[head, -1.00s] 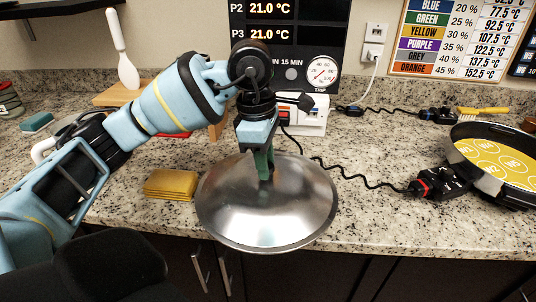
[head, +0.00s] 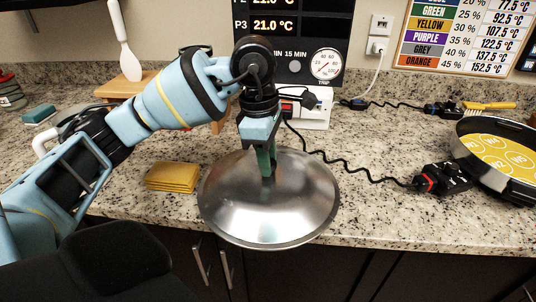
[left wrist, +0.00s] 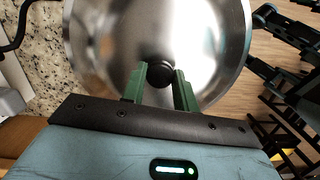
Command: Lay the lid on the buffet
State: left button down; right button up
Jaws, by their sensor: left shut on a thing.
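The lid (head: 298,205) is a round, shiny steel dome in the middle of the head view. My left gripper (head: 267,168) points down at its top and is shut on its knob. In the left wrist view the dark knob (left wrist: 160,73) sits between the green fingers of the gripper (left wrist: 160,88). The lid's near rim reaches out past the front edge of the granite counter (head: 380,215), which I take as the buffet. I cannot tell whether the lid's underside touches the counter. My right gripper is not in view.
A folded yellow cloth (head: 172,177) lies just left of the lid. A black pan with a yellow disc (head: 497,152) stands at the right, with a black power strip (head: 445,178) and cable beside it. A wooden board (head: 125,88) is behind my arm. Counter right of the lid is mostly clear.

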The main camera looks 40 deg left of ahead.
pick_arm(q)
jog(key=shift+f, duration=0.2)
jog(key=c, duration=1)
grip_release()
jog(key=r, duration=0.7)
jog(key=shift+s+a, duration=0.15)
jog(key=shift+a, duration=0.2)
jog(key=shift+a+r, duration=0.1)
jog(key=shift+r, duration=0.3)
jog(key=shift+s+f, duration=0.1)
jog(key=shift+s, duration=0.05)
